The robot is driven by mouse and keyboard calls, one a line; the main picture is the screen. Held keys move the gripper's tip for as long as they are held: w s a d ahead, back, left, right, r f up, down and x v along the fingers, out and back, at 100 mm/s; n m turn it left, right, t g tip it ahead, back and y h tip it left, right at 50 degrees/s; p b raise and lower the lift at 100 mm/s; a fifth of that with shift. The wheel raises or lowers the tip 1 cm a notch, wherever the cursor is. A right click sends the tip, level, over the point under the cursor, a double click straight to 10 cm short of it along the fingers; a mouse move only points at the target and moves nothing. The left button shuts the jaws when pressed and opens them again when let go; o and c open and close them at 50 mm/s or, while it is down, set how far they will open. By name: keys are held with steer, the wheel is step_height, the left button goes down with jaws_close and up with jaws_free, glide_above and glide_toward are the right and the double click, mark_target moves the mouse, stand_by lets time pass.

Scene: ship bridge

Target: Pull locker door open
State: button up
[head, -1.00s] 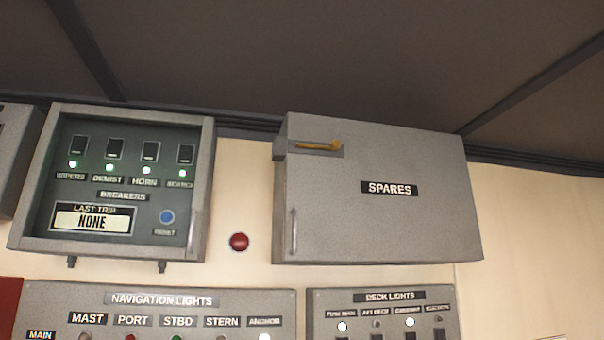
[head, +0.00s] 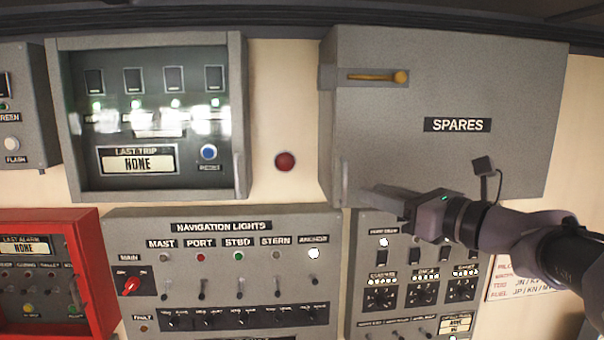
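The grey locker (head: 450,80) marked SPARES hangs at the upper right in the head view, and its door looks shut. A yellow latch lever (head: 378,77) lies level across the top left of the door. A pale upright pull handle (head: 345,182) is at the door's lower left. My gripper (head: 368,192) reaches in from the right, its tip just right of the handle in the picture. I cannot tell whether it touches the handle. The fingers are seen from the side, so their opening is unclear.
A breaker box (head: 150,115) with a clear front hangs to the left, with a red button (head: 285,161) between it and the locker. Below are the navigation lights panel (head: 225,255) and deck lights panel (head: 400,280). A red box (head: 90,225) is at lower left.

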mark_target(346, 184)
steer(key=p+x, duration=0.1)
steer(key=x, duration=0.6)
jaws_close()
stand_by(1.1)
